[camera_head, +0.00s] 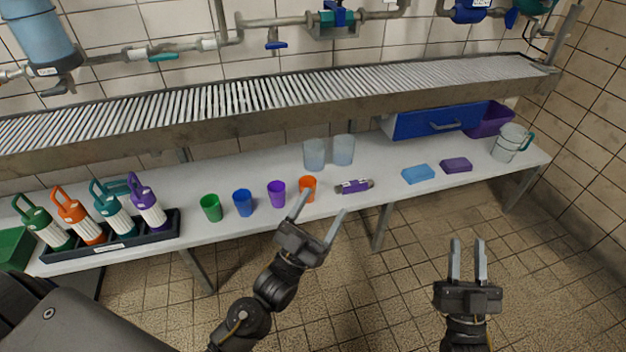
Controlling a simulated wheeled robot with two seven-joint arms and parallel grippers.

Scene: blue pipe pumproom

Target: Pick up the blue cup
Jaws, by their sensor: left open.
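The blue cup (243,203) stands upright on the white table (370,210), between a green cup (211,208) on its left and a purple cup (277,193) on its right. My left gripper (318,212) is open and empty. It shows to the right of and below the blue cup, apart from it, with one finger overlapping the lower part of the orange cup (308,186). My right gripper (467,250) is in front of the table at the right, over the floor, with nothing between its upward-pointing fingers. Its two fingers stand a little apart.
A black rack (160,232) with several bottles stands at the left. Two clear cups (315,155) stand behind the orange cup. A purple device (353,186), blue and purple sponges (418,174) and a clear jug (510,143) lie rightward. A metal shelf (300,100) overhangs the table's back.

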